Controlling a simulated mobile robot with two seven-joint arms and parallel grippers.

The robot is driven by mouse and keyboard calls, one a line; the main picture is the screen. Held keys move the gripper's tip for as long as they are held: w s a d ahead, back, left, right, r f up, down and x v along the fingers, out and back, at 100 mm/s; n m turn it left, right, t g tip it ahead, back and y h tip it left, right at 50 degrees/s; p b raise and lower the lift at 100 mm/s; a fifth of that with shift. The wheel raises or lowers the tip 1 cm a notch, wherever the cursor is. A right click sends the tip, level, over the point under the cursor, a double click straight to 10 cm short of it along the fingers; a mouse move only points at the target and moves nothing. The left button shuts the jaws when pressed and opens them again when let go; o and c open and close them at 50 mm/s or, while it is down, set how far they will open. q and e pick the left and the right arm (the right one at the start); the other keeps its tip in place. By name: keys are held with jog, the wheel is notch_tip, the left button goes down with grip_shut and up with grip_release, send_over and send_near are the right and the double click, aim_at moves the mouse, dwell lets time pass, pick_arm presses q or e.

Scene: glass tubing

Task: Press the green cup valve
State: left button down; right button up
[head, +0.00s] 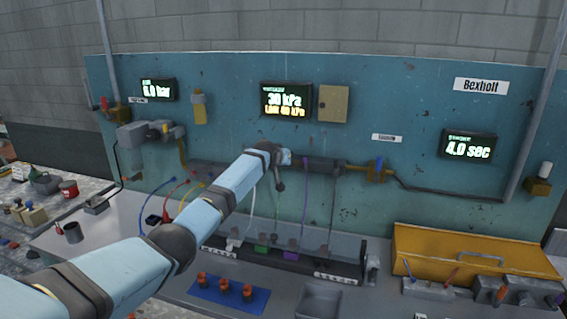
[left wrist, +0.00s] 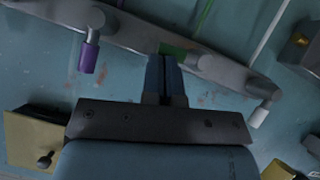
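The green cup valve (left wrist: 176,48) shows in the left wrist view as a green part on the grey pipe, between a purple-handled valve (left wrist: 89,52) and a white-handled one (left wrist: 259,116). My left gripper (left wrist: 165,60) has its two fingers close together with only a thin gap and nothing visible between them. Its tips are right at the green part and overlap it in the picture. I cannot tell whether they touch it. In the head view my left arm reaches to the pipe (head: 325,165) and hides the green valve. My right gripper is not in view.
Below the pipe, a rack (head: 348,270) holds green (head: 262,251) and purple (head: 291,252) blocks with hoses hanging above. Several orange-brown pieces stand on a blue mat (head: 205,291). A yellow box (head: 460,248) sits at the right. Coloured cables lie near my arm.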

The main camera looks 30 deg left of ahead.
pick_arm(q)
jog(key=w+r+p+v, duration=0.1)
jog(key=r+v, duration=0.1)
jog(key=v, duration=1)
jog(key=shift+r, duration=0.45)
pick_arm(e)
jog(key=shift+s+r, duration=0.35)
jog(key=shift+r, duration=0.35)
pick_arm(q)
jog(key=shift+d, duration=0.1)
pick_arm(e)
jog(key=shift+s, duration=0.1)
